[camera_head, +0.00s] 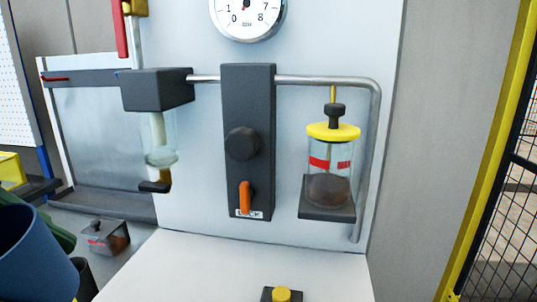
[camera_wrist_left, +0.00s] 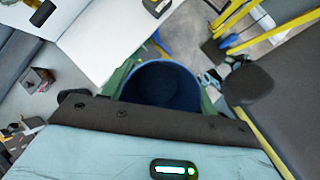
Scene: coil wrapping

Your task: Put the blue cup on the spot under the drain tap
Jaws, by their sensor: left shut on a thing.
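The blue cup (camera_head: 35,255) is at the lower left of the head view, partly cut off by the edge. My left gripper (camera_head: 55,232) is shut on it, with green fingers at its sides. In the left wrist view the blue cup (camera_wrist_left: 160,80) is seen from above, looks empty inside, and sits between the green fingers of my left gripper (camera_wrist_left: 162,92). The drain tap (camera_head: 155,186) is a dark elbow under the clear filter bowl (camera_head: 160,140), right of and above the cup. No clear spot marking shows under it. My right gripper is not in view.
A grey clear-sided box with a red mark (camera_head: 106,238) stands on the grey surface between cup and panel. A lubricator bowl with a yellow collar (camera_head: 333,132) hangs at right. A yellow button (camera_head: 282,294) is on the white tabletop (camera_head: 215,270), otherwise mostly clear.

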